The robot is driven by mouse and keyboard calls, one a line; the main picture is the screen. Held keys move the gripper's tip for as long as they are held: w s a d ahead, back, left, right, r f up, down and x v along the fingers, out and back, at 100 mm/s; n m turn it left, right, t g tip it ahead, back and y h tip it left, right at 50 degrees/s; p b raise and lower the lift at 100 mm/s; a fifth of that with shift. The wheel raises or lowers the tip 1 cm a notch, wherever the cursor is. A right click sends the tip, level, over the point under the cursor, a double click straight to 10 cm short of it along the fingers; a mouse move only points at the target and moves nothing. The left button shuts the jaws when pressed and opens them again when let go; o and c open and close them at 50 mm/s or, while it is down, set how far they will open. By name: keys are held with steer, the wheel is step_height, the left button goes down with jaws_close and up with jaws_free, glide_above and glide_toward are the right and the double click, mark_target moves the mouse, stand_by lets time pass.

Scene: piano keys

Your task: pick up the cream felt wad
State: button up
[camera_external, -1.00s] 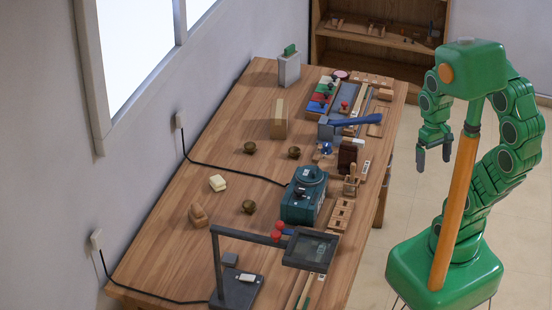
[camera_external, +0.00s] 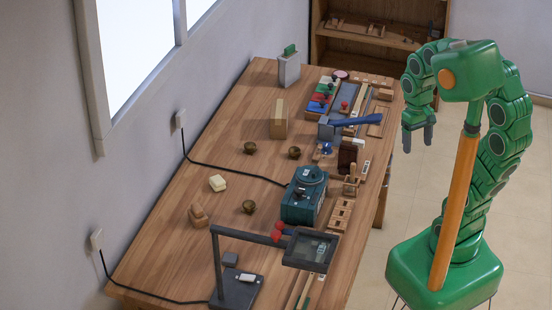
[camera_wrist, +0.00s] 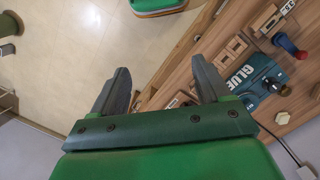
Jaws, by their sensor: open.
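A small cream wad (camera_external: 218,183), which looks like the cream felt wad, lies on the left part of the wooden workbench (camera_external: 225,215), near the black cord. My gripper (camera_external: 417,142) is open and empty. It hangs fingers down off the bench's right side, well away from the wad, with the bench's tools between them. In the wrist view its two dark fingers (camera_wrist: 160,72) are spread apart, over the floor and the bench edge.
A teal glue pot (camera_external: 305,198) stands mid-bench and also shows in the wrist view (camera_wrist: 243,74). A lamp-like magnifier stand (camera_external: 236,289) is at the front. A blue-handled tool (camera_external: 355,121), small brown pots (camera_external: 249,207) and a tan block (camera_external: 279,118) stand about. A black cord crosses the bench.

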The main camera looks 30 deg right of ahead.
steer(key=w+a, duration=0.6)
steer(key=w, duration=0.5)
steer(key=w+a+f, duration=0.1)
steer(key=w+a, duration=0.5)
steer(key=w, duration=0.4)
steer(key=w+a, duration=0.6)
steer(key=w, duration=0.5)
steer(key=t, duration=0.2)
glide_above(217, 179)
steer(key=f, duration=1.9)
steer(key=shift+a+f, duration=0.25)
steer(key=shift+f, duration=0.05)
steer(key=shift+s+a+f, duration=0.1)
steer(key=shift+a+f, duration=0.05)
steer(key=shift+f, duration=0.2)
step_height(217, 179, down, 2)
steer(key=shift+f, duration=0.1)
steer(key=shift+d+f, duration=0.2)
steer(key=shift+f, duration=1.1)
steer(key=shift+d+f, duration=0.2)
steer(key=shift+f, duration=1.1)
steer(key=shift+c, duration=0.4)
